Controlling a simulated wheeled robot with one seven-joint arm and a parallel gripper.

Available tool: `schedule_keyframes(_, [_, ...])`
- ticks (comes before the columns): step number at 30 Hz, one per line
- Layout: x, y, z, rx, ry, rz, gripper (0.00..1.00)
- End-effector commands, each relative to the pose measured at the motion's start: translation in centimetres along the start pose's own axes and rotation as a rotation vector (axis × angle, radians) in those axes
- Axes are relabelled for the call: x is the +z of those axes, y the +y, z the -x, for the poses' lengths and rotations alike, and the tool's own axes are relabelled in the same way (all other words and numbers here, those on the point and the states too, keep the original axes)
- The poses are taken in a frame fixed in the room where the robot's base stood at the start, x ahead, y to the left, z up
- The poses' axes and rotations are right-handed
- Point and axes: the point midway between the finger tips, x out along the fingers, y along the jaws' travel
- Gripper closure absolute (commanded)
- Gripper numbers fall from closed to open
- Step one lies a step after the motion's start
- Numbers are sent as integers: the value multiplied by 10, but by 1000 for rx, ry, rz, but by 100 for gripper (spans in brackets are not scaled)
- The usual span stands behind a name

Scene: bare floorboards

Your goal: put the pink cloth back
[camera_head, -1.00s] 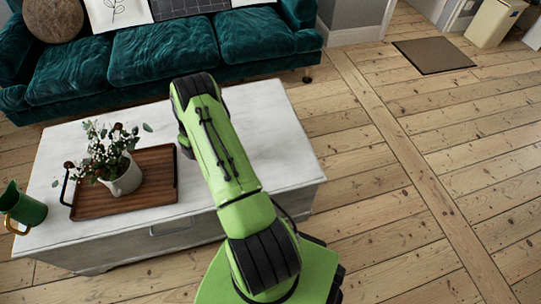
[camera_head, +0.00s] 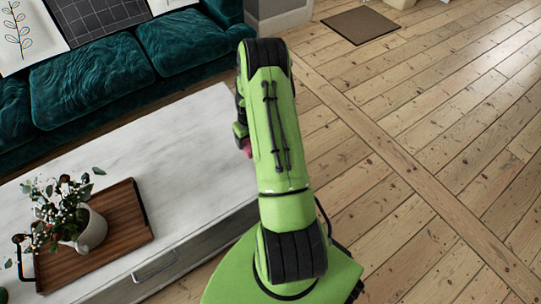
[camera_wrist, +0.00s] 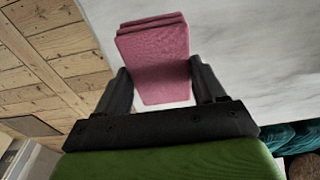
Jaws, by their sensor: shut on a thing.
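The pink cloth (camera_wrist: 158,70) is a folded, layered block in the wrist view. My gripper (camera_wrist: 160,85) is shut on it, with one dark finger at each side. In the head view a small bit of pink cloth (camera_head: 246,147) shows at the left edge of my green arm; the arm hides the rest and the fingers. The white table (camera_head: 185,135) lies to the left of my arm, and in the wrist view the pale table top (camera_wrist: 250,50) is behind the cloth. I cannot tell how high above the table the cloth is.
A wooden tray (camera_head: 125,215) with a potted plant (camera_head: 85,230) stands on the table's left part. A teal sofa (camera_head: 95,75) stands behind the table. A brown mat (camera_head: 361,25) lies at the back on open floorboards (camera_head: 430,130) to the right.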

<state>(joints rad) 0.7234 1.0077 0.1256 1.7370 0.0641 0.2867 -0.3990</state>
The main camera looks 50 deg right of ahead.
Motion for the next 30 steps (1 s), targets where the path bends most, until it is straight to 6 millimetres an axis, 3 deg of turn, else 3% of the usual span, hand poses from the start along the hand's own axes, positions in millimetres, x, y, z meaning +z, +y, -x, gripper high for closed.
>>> schedule_keyframes(6, [8, -1, -50, -2, -3, -2, 55])
schedule_keyframes(15, [13, 0, -96, -1, -3, -2, 55])
schedule_keyframes(26, [13, 0, -102, 0, -1, -1, 55])
schedule_keyframes(27, [13, 0, -101, 0, 0, -1, 25])
schedule_keyframes(30, [13, 0, -101, 0, 0, -1, 9])
